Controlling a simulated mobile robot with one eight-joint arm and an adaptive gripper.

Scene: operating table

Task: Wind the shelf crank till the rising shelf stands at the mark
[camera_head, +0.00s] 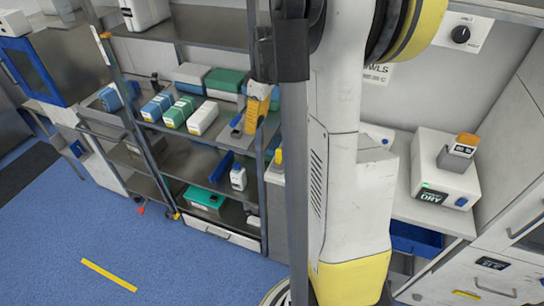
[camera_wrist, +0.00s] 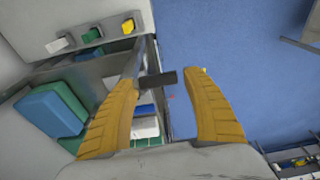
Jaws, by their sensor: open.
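My gripper (camera_head: 257,108) has yellow-orange fingers and is at the right front post of the shelving in the head view. In the wrist view my gripper (camera_wrist: 170,78) is open, one finger on each side of the picture's middle. A short black bar (camera_wrist: 158,79), perhaps the crank's handle, shows between the fingertips, beside a grey post. It lies closer to the left finger; I cannot tell whether they touch. The crank is not clear in the head view, where my arm hides part of the rack. I cannot tell which shelf rises or where its mark is.
The shelving holds a blue box (camera_head: 157,107), a green box (camera_head: 179,112), a white box (camera_head: 203,118) and a white bottle (camera_head: 238,177). A white device (camera_head: 445,180) stands on the right counter. The blue floor (camera_head: 150,255) in front is mostly clear.

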